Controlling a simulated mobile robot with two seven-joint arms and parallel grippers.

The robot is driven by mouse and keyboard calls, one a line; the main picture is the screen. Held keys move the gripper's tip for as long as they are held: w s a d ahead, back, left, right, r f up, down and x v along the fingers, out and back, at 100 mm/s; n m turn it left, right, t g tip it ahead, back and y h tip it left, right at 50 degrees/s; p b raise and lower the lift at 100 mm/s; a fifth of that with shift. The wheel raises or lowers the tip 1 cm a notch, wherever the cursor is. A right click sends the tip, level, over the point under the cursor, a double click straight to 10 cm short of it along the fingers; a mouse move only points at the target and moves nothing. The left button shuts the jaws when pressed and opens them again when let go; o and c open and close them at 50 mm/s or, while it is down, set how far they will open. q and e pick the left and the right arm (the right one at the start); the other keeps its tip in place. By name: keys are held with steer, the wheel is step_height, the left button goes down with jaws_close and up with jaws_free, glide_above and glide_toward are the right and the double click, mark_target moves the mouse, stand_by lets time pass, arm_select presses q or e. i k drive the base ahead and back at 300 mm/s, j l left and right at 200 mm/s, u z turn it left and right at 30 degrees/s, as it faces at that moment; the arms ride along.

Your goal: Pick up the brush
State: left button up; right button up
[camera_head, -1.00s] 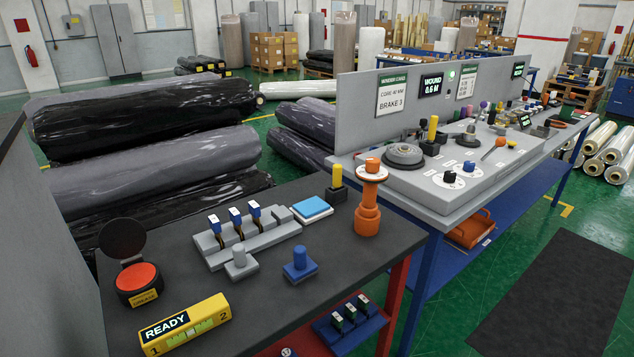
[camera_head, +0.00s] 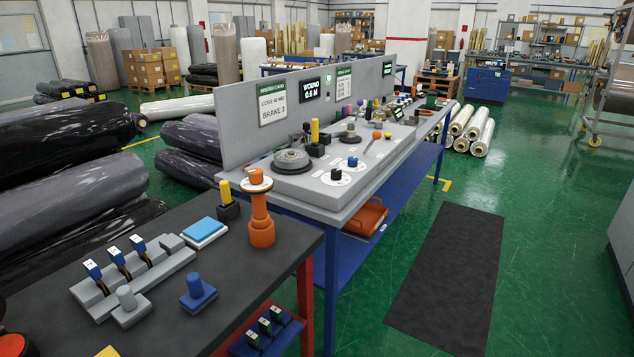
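I cannot tell for certain which thing is the brush. On the dark bench (camera_head: 235,262) at lower left, a grey rack (camera_head: 158,277) holds three upright pieces with blue, white-topped heads: a near one (camera_head: 93,271), a middle one (camera_head: 118,257) and a far one (camera_head: 139,244). Three similar small green and dark pieces (camera_head: 265,326) stand in a blue holder on a lower level beneath the bench's right edge. Neither of my grippers shows in the head view.
The dark bench also holds a grey knobbed block (camera_head: 128,306), a blue knobbed block (camera_head: 198,293), a blue-topped pad (camera_head: 201,232) and an orange spindle (camera_head: 260,212). A long grey console (camera_head: 300,190) stands behind. The green floor and black mat (camera_head: 450,270) at right are clear.

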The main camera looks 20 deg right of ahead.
mark_target(224, 184)
steer(key=z, duration=2.65)
steer(key=u, duration=2.65)
steer(key=i+l, duration=0.2)
steer(key=l, duration=0.15)
steer(key=i+l, duration=0.15)
steer(key=l, duration=0.2)
steer(key=i+l, duration=0.2)
steer(key=l, duration=0.2)
